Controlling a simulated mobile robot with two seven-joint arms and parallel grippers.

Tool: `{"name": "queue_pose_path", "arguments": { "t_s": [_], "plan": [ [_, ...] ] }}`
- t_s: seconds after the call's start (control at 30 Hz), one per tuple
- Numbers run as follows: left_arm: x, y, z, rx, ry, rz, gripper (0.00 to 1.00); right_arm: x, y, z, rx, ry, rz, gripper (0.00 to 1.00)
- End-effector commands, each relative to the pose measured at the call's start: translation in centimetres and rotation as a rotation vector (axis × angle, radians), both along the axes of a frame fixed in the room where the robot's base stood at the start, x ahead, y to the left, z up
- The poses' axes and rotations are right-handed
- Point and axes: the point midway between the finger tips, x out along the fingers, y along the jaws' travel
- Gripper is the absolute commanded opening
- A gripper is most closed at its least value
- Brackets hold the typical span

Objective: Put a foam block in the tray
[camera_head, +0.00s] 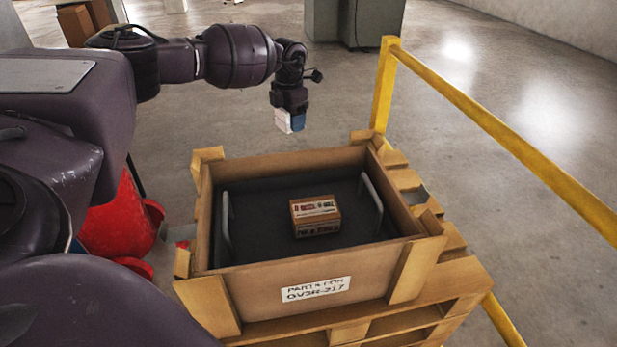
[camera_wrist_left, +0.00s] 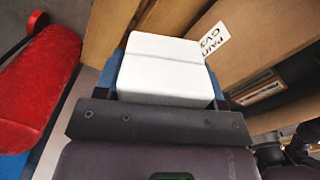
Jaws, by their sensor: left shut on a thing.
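My left gripper (camera_head: 291,116) is shut on a white foam block (camera_head: 282,121), above and behind the far edge of the wooden crate. In the left wrist view the white block (camera_wrist_left: 165,70) sits between the blue fingers of my left gripper (camera_wrist_left: 168,92). The dark grey tray (camera_head: 262,218) lies inside the crate and has a raised handle at each side. A small brown printed box (camera_head: 316,216) rests in the tray. My right gripper is not in view.
The wooden crate (camera_head: 255,296) stands on a pallet (camera_head: 395,325) and bears a white label. A yellow rail (camera_head: 500,135) runs along the right. A red object (camera_head: 122,222) stands left of the crate. The tray floor around the brown box is clear.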

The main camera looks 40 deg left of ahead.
Motion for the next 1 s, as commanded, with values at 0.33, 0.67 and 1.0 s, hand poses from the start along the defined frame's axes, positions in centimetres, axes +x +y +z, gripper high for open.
{"name": "queue_pose_path", "arguments": {
  "t_s": [0.33, 0.67, 1.0],
  "plan": [
    [0.5, 2.4, -0.2, -0.001, -0.001, 0.546, 0.41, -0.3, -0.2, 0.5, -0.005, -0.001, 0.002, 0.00],
    [1.0, 2.5, -0.2, -0.001, -0.001, 0.978, 0.41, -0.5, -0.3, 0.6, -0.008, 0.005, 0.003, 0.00],
    [1.0, 2.5, -0.9, 0.001, 0.002, 1.154, 0.41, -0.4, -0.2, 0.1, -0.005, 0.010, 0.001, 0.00]
  ]
}}
